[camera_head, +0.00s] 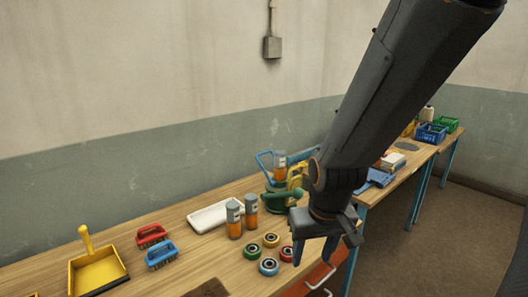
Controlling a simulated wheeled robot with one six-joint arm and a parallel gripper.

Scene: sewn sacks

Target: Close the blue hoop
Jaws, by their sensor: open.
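My gripper (313,250) points down near the right front edge of the near workbench (190,268), with its fingers apart and nothing seen between them. Below it, an orange-red drawer-like part (302,289) with pale loop handles (322,277) shows under the bench edge. How far it stands out is hard to tell. A blue curved loop (264,161) shows at the back of the bench, left of my arm and partly behind an orange-grey bottle. I cannot tell which blue thing is the hoop.
Other ring wheels (271,240), bottles (234,219), a white tray (213,216), brushes (161,254) and a yellow dustpan (96,270) lie on the bench. A green can (283,200) stands close behind my gripper. Crates (430,134) stand farther right. Floor is clear at right.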

